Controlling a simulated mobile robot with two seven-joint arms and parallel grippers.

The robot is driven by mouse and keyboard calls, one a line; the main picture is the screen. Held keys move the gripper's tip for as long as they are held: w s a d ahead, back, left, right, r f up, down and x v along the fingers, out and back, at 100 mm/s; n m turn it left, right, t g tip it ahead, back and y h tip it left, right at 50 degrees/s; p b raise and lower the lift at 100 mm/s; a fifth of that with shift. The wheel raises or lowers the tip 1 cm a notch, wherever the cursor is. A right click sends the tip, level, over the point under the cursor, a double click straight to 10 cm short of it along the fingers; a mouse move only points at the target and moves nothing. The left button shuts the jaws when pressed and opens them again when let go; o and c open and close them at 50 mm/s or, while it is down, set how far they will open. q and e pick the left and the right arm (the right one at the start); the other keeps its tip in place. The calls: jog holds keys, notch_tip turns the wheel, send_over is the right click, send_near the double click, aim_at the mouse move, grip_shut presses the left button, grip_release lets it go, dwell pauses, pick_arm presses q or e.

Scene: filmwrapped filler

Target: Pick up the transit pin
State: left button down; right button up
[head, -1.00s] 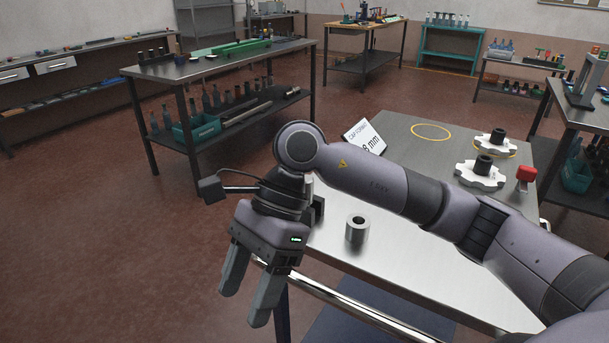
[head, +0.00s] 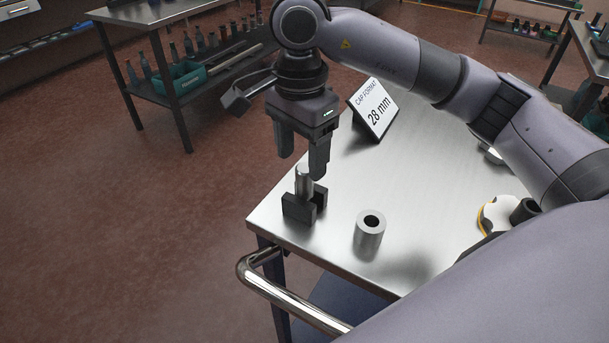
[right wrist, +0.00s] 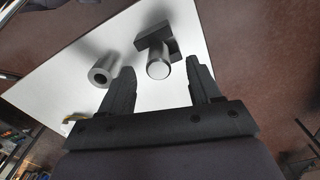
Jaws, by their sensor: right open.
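The transit pin looks to be the plain metal cylinder (head: 303,181) standing upright in a black notched block (head: 296,209) near the table's left corner. In the right wrist view the pin's round end (right wrist: 158,70) shows between the fingers, with the black block (right wrist: 153,38) behind it. My right gripper (head: 302,164) is open and points down at the top of the pin. One finger overlaps the pin's upper right side in the head view; I cannot tell whether they touch. My left gripper is not in view.
A hollow metal cylinder (head: 369,236) stands to the right of the block, and shows left of the fingers in the right wrist view (right wrist: 103,72). A "28 mm" sign (head: 373,110) stands behind. A chrome rail (head: 290,301) runs along the table's edge. White and black parts (head: 503,212) lie at right.

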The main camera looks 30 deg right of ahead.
aim_at(304, 168)
jog(key=shift+s+d+f+p, duration=0.1)
jog(key=shift+f+p, duration=0.15)
jog(key=shift+f, duration=1.15)
jog(key=shift+d+f+p, duration=0.1)
jog(key=shift+f+p, duration=0.15)
jog(key=shift+f, duration=1.1)
grip_shut()
